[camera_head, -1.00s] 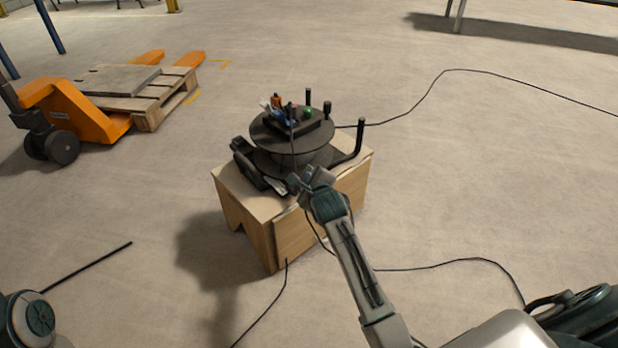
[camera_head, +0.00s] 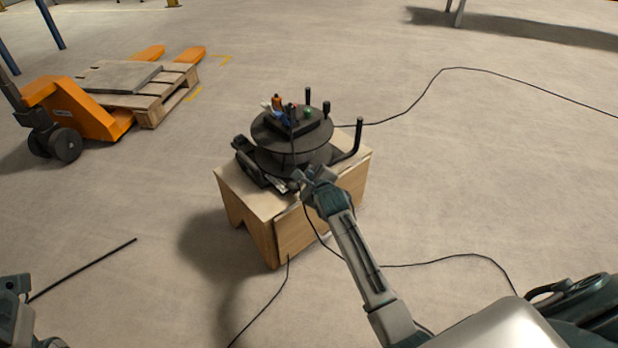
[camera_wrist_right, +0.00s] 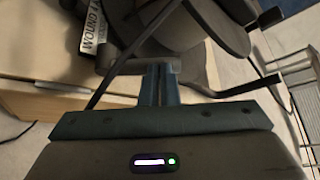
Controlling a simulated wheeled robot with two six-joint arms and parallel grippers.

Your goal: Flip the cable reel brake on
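The dark cable reel (camera_head: 290,135) lies flat on a wooden crate (camera_head: 290,238), with black upright posts around it. It also fills the upper part of the right wrist view (camera_wrist_right: 205,25). My right gripper (camera_head: 303,180) is at the reel's near side, just above the crate's edge. In the wrist view its two fingers (camera_wrist_right: 159,75) are close together, and a grey lever-like bar (camera_wrist_right: 130,66) lies across their tips. They seem to touch it; a firm grip is not clear. Which part is the brake is not certain. Only part of my left arm shows, bottom left.
Small coloured items (camera_head: 284,108) sit on top of the reel. A label (camera_wrist_right: 93,32) stands beside it. A black cable (camera_head: 440,75) runs off right across the floor. An orange pallet jack (camera_head: 85,118) with a pallet is at the upper left. Floor around the crate is mostly clear.

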